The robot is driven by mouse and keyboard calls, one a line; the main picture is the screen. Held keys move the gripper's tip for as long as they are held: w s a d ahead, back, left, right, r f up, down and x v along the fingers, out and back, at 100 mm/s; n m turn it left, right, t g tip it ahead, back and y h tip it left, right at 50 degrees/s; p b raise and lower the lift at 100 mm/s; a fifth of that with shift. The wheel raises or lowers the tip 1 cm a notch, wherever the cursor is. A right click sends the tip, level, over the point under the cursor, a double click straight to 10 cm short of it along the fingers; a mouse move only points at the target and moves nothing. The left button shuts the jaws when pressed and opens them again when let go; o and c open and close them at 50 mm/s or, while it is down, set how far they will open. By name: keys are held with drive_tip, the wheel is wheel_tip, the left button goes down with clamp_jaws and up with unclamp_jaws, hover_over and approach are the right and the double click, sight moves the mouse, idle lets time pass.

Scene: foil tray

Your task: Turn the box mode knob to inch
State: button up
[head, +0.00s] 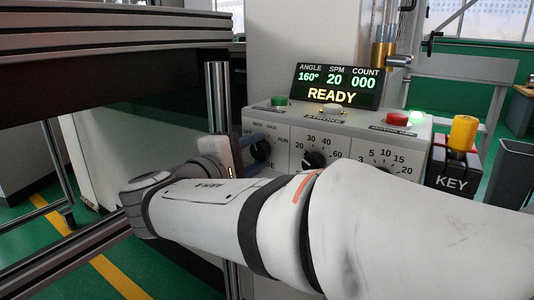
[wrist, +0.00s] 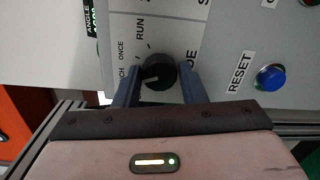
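The black mode knob (wrist: 160,72) sits on the grey control box (head: 335,120) between the two fingers of my gripper (wrist: 160,77) in the wrist view. Its white pointer line points left and slightly down, towards the INCH label (wrist: 122,77), which my left finger partly hides. ONCE and RUN lie further up around the knob; OFF is hidden there. Thin gaps seem to show between knob and fingers, so the gripper looks open around it. In the head view the knob (head: 261,150) is partly covered by the fingers, and its pointer is unclear.
The display (head: 337,86) reads READY, 160°, 20 and 000. A speed knob (head: 314,160) is right of the mode knob. Green (head: 279,101) and red (head: 397,119) buttons stand on top. A blue RESET button (wrist: 270,77) and a yellow key switch (head: 462,133) are nearby.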

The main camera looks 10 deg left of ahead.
drive_tip(key=o, duration=0.4)
drive_tip(key=p+v, duration=0.2)
drive_tip(key=v, duration=0.5)
drive_tip(key=shift+s+a, duration=0.15)
drive_tip(key=shift+s, duration=0.2)
